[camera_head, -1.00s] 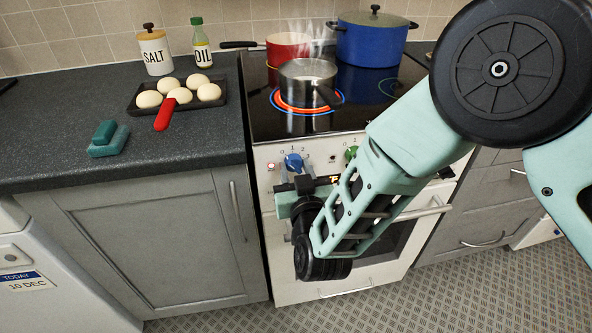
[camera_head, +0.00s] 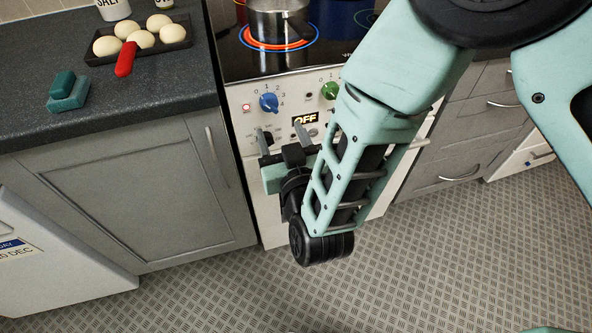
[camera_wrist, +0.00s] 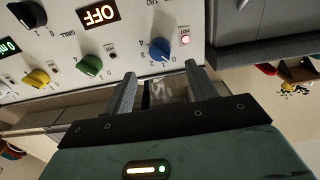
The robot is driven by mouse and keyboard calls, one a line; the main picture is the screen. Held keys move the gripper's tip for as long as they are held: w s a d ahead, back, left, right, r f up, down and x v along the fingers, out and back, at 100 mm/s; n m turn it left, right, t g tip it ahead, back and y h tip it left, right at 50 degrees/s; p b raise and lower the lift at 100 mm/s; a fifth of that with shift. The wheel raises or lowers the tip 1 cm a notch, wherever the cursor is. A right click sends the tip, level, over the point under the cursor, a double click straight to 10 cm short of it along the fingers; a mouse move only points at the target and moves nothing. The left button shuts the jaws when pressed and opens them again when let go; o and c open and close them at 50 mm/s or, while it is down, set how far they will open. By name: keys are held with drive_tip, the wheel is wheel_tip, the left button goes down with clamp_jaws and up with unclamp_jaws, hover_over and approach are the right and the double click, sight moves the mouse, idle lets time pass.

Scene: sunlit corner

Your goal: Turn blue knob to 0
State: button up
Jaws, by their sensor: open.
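The blue knob (camera_head: 269,102) is on the white stove front (camera_head: 242,134), at its upper left, with a number scale around it. In the wrist view the blue knob (camera_wrist: 160,49) shows just beyond and between the fingertips. I cannot tell which number it points to. My gripper (camera_head: 281,137) is open and empty, just below the knob and apart from it in the head view. Both fingers also show in the wrist view (camera_wrist: 160,78). A small red light (camera_wrist: 185,40) beside the knob is lit.
The green knob (camera_head: 329,90) is right of the blue one, with a display reading OFF (camera_head: 305,119) below. A yellow knob (camera_wrist: 36,78) is farther along. A steel pot (camera_head: 277,20) stands on a glowing burner (camera_head: 247,40). The floor (camera_head: 220,295) is clear.

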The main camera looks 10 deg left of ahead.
drive_tip(key=v, duration=0.9)
drive_tip(key=shift+s+b, duration=0.25)
drive_tip(key=shift+b, duration=0.15)
drive_tip(key=shift+d, duration=0.1)
wheel_tip(320, 180, up, 7)
drive_tip(key=w+d+g+h+p, duration=0.2)
drive_tip(key=g+p, duration=0.3)
drive_tip(key=g, duration=0.3)
drive_tip(key=s+d+r+g+h+p, duration=0.2)
drive_tip(key=s+d+r, duration=0.3)
drive_tip(key=d, duration=0.5)
drive_tip(key=s+d+r+n+g+h+p, duration=0.1)
drive_tip(key=s+d+r+g+h, duration=0.4)
drive_tip(key=d, duration=0.5)
drive_tip(key=shift+d+p, duration=0.3)
drive_tip(key=shift+p, duration=0.5)
